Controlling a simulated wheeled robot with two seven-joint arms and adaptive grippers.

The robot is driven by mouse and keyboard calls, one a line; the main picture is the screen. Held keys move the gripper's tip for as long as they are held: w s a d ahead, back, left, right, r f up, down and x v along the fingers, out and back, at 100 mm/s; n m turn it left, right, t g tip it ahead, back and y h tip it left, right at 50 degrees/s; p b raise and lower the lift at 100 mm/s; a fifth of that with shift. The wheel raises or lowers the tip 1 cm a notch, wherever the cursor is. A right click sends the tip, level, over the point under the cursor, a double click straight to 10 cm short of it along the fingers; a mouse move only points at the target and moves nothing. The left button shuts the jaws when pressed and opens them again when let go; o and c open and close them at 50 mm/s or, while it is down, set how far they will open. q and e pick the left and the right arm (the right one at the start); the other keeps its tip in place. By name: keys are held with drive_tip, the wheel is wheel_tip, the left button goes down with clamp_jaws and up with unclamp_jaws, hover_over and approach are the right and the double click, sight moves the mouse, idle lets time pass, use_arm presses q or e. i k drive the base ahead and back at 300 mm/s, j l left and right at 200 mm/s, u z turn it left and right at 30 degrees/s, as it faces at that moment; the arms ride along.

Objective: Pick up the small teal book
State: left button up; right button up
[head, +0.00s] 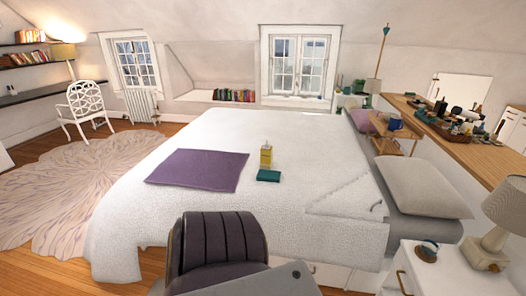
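The small teal book (268,175) lies flat on the white bed (330,235), near the middle of the bedspread. A yellow bottle with a pale top (266,156) stands just behind it, close to its far edge. I cannot tell whether the two touch. A purple cloth (197,169) lies flat to the left of the book, with a short gap of bedspread between them. Neither of my grippers shows in the head view.
A dark ribbed chair (222,240) stands in front of the bed. A white nightstand (437,272) with a lamp (502,212) and a cup (428,248) is at right. Grey pillows (422,187) lie on the bed's right. A rug (75,190) covers the left floor.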

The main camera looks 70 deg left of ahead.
sight(267, 175)
drive_tip(key=u, duration=2.3)
